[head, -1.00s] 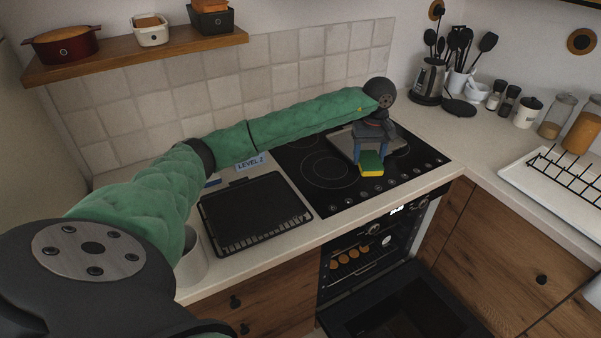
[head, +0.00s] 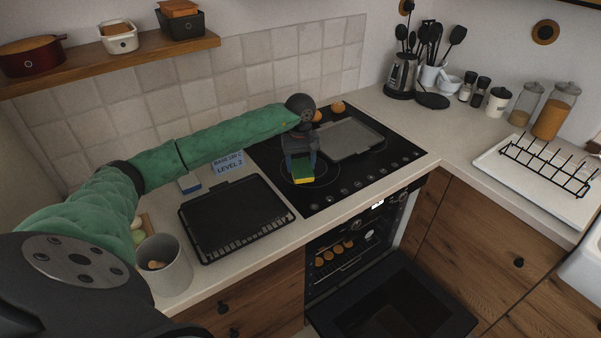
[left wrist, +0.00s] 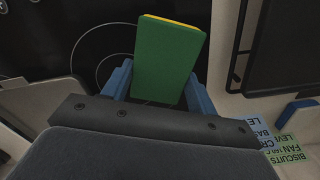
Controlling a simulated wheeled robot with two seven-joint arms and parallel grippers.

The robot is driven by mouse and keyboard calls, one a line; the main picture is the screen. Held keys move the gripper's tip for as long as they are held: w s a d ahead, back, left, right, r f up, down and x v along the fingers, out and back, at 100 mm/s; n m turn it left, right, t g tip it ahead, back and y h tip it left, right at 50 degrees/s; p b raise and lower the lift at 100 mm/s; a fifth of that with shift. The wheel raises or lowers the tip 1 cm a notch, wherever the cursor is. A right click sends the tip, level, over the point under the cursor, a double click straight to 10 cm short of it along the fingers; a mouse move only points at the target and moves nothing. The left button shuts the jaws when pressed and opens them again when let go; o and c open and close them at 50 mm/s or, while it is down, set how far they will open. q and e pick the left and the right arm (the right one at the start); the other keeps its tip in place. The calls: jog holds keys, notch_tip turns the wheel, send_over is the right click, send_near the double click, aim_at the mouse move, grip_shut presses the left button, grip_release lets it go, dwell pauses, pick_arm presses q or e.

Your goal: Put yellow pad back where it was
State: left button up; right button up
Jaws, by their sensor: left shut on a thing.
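The yellow pad (head: 303,180) is a small block with a green face and a yellow layer. My left gripper (head: 300,158) is shut on it and holds it over the left side of the black cooktop (head: 262,153). In the left wrist view the pad (left wrist: 168,60) stands out between the blue fingers, its green face toward the camera and a thin yellow edge at its far end. I cannot tell how high it is above the glass. My right gripper is not in view.
A black oven tray (head: 235,218) lies left of the cooktop, with a label card (head: 229,164) and a blue-and-white pad (head: 189,183) behind it. A grey flat pan (head: 347,138) sits on the right burners. The oven door (head: 392,305) hangs open below.

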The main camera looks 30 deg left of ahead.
aim_at(301, 165)
pick_arm(q)
notch_tip(301, 165, down, 3)
jog(key=shift+f, duration=0.55)
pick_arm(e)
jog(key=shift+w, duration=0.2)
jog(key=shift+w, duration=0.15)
